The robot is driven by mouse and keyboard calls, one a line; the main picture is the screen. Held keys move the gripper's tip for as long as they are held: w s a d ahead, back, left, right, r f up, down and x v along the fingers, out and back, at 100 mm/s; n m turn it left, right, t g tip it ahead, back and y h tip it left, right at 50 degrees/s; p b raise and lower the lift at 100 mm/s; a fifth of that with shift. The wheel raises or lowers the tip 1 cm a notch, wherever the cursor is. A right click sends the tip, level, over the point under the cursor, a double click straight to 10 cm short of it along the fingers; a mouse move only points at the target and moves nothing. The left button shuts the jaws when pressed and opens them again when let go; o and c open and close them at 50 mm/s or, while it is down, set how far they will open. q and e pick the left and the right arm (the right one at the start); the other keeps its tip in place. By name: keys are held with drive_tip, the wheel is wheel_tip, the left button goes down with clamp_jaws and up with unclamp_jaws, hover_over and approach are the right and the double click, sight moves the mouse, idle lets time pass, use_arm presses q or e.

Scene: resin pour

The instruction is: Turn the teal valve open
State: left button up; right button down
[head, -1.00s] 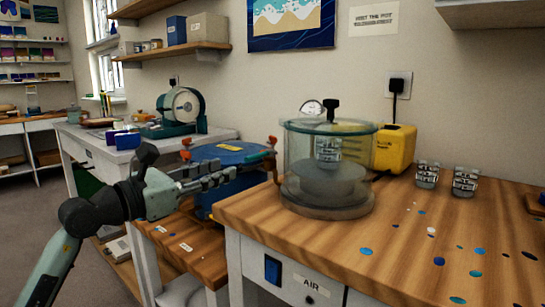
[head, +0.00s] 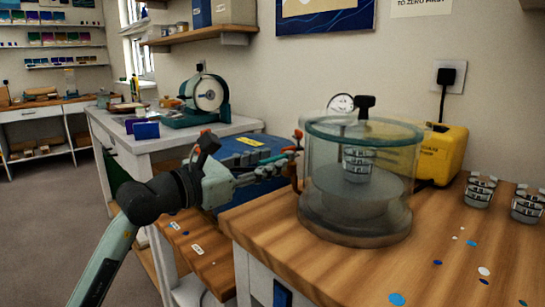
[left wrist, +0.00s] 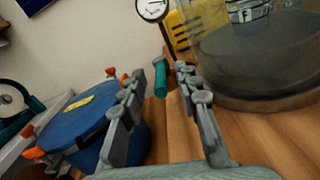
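The teal valve (left wrist: 160,78) shows in the left wrist view as a short upright teal handle at the wooden bench's edge, beside the clear chamber (left wrist: 255,65). My left gripper (left wrist: 158,74) is open, its two fingers apart and pointing toward the valve. The valve appears between the fingertips; I cannot tell whether they touch it. In the head view my left gripper (head: 283,163) reaches between the blue pot (head: 228,150) and the clear chamber (head: 335,185); the valve cannot be made out there. My right gripper is not in view.
The chamber holds a labelled cup (head: 357,165). A round gauge (head: 341,104) and a yellow pump (head: 442,155) stand behind it. Orange-handled clamps (left wrist: 33,153) ring the blue pot. Two cups (head: 480,190) stand at the right. The bench front (head: 330,270) is fairly clear.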

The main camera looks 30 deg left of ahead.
use_arm(q)
drive_tip(key=shift+s, duration=0.1)
drive_tip(key=shift+c, duration=0.5)
clamp_jaws()
